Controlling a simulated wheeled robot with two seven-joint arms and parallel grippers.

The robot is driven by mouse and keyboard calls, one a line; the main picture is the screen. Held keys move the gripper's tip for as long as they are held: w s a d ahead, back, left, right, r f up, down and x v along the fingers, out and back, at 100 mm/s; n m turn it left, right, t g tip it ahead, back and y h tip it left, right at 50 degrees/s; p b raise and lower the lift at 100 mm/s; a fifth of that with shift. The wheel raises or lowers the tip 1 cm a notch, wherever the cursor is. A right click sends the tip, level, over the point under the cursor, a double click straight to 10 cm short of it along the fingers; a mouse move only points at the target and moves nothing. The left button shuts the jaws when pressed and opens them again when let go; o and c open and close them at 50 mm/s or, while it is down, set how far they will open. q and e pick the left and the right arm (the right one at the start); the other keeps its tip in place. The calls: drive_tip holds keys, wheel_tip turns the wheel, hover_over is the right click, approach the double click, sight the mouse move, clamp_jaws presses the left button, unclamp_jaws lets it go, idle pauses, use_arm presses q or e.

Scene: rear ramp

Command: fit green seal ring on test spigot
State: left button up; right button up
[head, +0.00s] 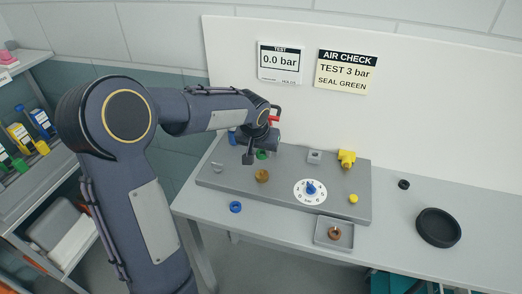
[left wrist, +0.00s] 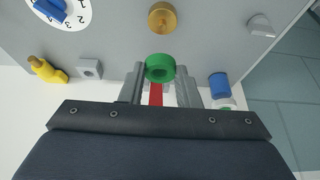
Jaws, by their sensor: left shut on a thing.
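The green seal ring (left wrist: 160,68) is between the fingertips of my left gripper (left wrist: 160,78) in the left wrist view, and the jaws are shut on it. In the head view the ring (head: 262,155) shows just below my left gripper (head: 258,152), partly hidden by it. A round brass piece, which looks like the test spigot (head: 262,176), stands on the grey panel; it also shows in the left wrist view (left wrist: 162,17). The ring is apart from it, toward the wall side. My right gripper is not in view.
On the grey panel (head: 285,203) are a blue-knobbed dial (head: 310,188), a yellow valve (head: 347,158), a grey block (head: 314,156) and a blue cylinder (left wrist: 219,85). A blue ring (head: 235,207), a small tray (head: 320,241) and a black bowl-like ring (head: 438,228) lie on the bench.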

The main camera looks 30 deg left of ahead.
sight(262, 171)
use_arm(q)
drive_tip(key=shift+f+b, duration=2.2)
drive_tip(key=shift+f, duration=0.45)
drive_tip(key=shift+b, duration=0.35)
drive_tip(key=shift+f+b, duration=1.1)
drive_tip(key=shift+f, duration=0.2)
drive_tip(key=o, duration=1)
drive_tip(key=v, duration=0.8)
